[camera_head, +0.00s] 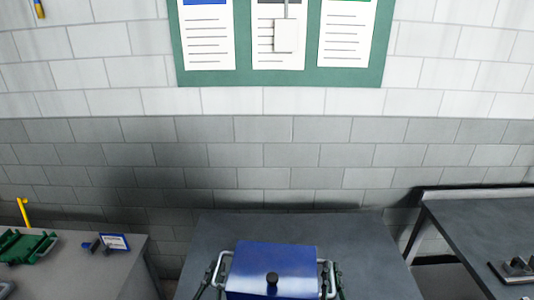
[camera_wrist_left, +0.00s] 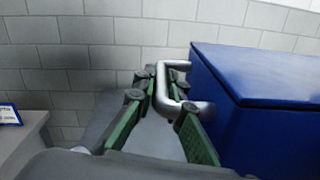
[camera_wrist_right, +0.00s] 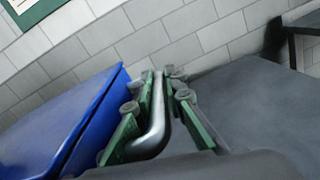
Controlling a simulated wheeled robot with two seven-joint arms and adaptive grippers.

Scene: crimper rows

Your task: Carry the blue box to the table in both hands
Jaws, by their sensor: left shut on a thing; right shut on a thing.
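The blue box (camera_head: 272,262) has a dark round knob on its lid and a metal handle on each side. It shows at the bottom middle of the head view, in front of the grey table (camera_head: 345,245) or over it; I cannot tell whether it touches the top. My left gripper (camera_wrist_left: 160,88) is shut on the box's left handle (camera_wrist_left: 190,108), with the box (camera_wrist_left: 255,85) to its right. My right gripper (camera_wrist_right: 158,88) is shut on the right handle (camera_wrist_right: 152,140), with the box (camera_wrist_right: 55,120) to its left.
A grey bench (camera_head: 95,268) at left bears a green tray (camera_head: 25,248) and a small blue-and-white card (camera_head: 115,242). Another dark table (camera_head: 480,225) stands at right with a metal device (camera_head: 518,268). A brick wall with a green board (camera_head: 310,78) is behind.

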